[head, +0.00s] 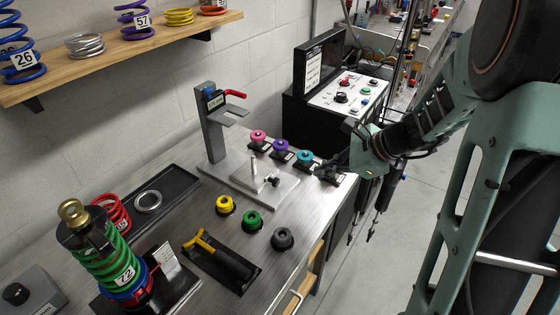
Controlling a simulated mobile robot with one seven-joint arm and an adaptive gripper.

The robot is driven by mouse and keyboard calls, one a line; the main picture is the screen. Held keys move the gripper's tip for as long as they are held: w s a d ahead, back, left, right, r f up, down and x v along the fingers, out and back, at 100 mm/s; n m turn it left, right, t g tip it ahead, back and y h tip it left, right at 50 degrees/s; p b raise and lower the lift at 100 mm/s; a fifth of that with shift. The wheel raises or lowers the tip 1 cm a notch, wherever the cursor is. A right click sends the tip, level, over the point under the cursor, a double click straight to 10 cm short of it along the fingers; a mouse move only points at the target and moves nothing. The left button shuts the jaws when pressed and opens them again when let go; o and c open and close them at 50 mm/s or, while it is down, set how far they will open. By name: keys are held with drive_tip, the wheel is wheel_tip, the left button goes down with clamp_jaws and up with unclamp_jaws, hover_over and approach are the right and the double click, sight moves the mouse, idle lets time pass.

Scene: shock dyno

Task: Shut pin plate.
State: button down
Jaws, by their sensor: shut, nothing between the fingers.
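The bench fixture (211,130) has a grey upright column and a red-handled clamp (234,94). On its flat metal base (283,196) lies a small plate (246,180) with an upright pin (254,168) and a dark knob (272,181); this looks like the pin plate, though I cannot tell its hinge or how far it stands open.
Pink (258,135) and purple (281,146) knobs stand behind the base. Yellow (225,204), green (251,220) and grey (283,238) knobs stand in front. A black tray (178,185) and a spring-wrapped shock (112,262) are at left. A control box (350,95) stands behind.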

sight(266, 176)
drive_tip(key=a+f+m, duration=0.2)
drive_tip(key=f, duration=0.1)
drive_tip(key=w+a+f+m, duration=0.1)
drive_tip(key=a+f+m, duration=0.1)
drive_tip(key=f, duration=0.1)
drive_tip(key=a+f+m, duration=0.2)
drive_tip(key=f, duration=0.1)
drive_tip(key=shift+w+a+f+m+t+y+p, duration=0.1)
drive_tip(key=shift+w+f+m+t+y+p, duration=0.1)
drive_tip(key=shift+f+m+t+y+p, duration=0.15)
drive_tip(key=shift+w+a+r+p, duration=0.15)
drive_tip(key=shift+w+a+p, duration=0.1)
drive_tip(key=shift+w+a, duration=0.2)
drive_tip(key=shift+w+a+r+p, duration=0.2)
drive_tip(key=shift+w+a, duration=0.15)
drive_tip(key=shift+a, duration=0.2)
drive_tip(key=shift+w+a+f, duration=0.1)
drive_tip(key=shift+w+a, duration=0.3)
drive_tip(key=shift+a, duration=0.15)
drive_tip(key=w+a, duration=0.1)
drive_tip(key=a, duration=0.1)
drive_tip(key=w+a+b, duration=0.1)
drive_tip(key=w+a, duration=0.1)
drive_tip(key=a, duration=0.1)
drive_tip(key=shift+w+a+f, duration=0.1)
drive_tip(key=shift+w+a, duration=0.2)
drive_tip(key=shift+w+a+b, duration=0.2)
drive_tip(key=shift+a+b, duration=0.05)
drive_tip(key=shift+b, duration=0.05)
drive_tip(key=shift+r, duration=0.25)
